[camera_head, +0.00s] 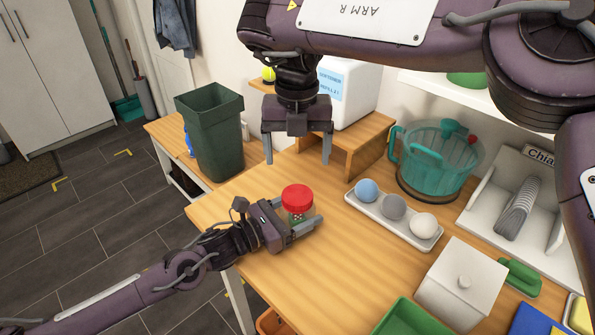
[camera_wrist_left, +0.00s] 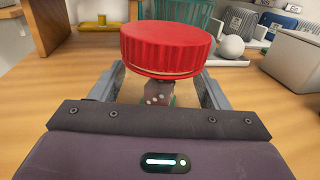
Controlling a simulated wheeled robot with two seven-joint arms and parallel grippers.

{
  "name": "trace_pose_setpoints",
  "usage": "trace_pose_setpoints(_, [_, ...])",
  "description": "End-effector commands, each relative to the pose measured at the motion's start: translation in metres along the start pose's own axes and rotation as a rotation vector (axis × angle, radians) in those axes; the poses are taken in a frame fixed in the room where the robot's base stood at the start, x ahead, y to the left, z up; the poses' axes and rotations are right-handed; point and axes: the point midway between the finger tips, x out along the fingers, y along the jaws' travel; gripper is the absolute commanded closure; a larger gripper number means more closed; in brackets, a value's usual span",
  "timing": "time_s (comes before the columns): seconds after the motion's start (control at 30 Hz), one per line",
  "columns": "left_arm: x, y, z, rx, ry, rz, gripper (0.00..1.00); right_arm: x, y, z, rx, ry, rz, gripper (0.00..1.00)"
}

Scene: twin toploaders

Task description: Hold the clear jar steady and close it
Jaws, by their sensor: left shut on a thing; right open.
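The clear jar (camera_head: 298,214) stands on the wooden table with small dice-like things inside. My left gripper (camera_head: 302,228) is shut around its body from the left, low over the table. A red lid (camera_head: 297,196) sits on top of the jar. In the left wrist view the lid (camera_wrist_left: 168,48) looks slightly tilted, with a thin pale line under its edge; I cannot tell whether it is screwed down.
A white tray (camera_head: 385,222) with three balls lies right of the jar. Behind it stands a teal clear tub (camera_head: 437,160). A wooden stand (camera_head: 348,150) with a white box is at the back, and a dark green bin (camera_head: 213,135) at the back left. The tabletop around the jar is clear.

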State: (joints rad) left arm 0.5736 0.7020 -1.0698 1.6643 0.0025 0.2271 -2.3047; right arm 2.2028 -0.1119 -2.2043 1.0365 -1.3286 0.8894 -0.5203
Motion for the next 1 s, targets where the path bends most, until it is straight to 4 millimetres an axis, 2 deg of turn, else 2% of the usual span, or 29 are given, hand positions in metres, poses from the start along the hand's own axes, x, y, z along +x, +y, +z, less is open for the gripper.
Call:
trace_pose_setpoints(0.03, [0.000,0.000,0.000,0.000,0.000,0.000,0.94,-0.007,0.000,0.001,0.001,-0.003,-0.002,0.17])
trace_pose_setpoints(0.2, [0.000,0.000,0.000,0.000,0.000,0.000,0.94,-0.019,0.000,0.000,0.000,-0.001,0.000,0.17])
trace_pose_setpoints(0.47, [0.000,0.000,0.000,0.000,0.000,0.000,0.94,-0.021,0.000,0.000,0.000,0.000,0.001,0.17])
trace_pose_setpoints(0.5, [0.000,0.000,0.000,0.000,0.000,0.000,0.30,-0.021,0.000,0.000,0.000,0.000,0.001,0.17])
trace_pose_setpoints(0.7, [0.000,0.000,0.000,0.000,0.000,0.000,0.05,-0.021,0.000,0.000,0.000,0.000,0.001,0.17])
trace_pose_setpoints(1.0, [-0.005,0.000,0.000,0.000,0.001,0.000,0.05,-0.022,0.000,0.000,0.000,0.000,0.001,0.17])
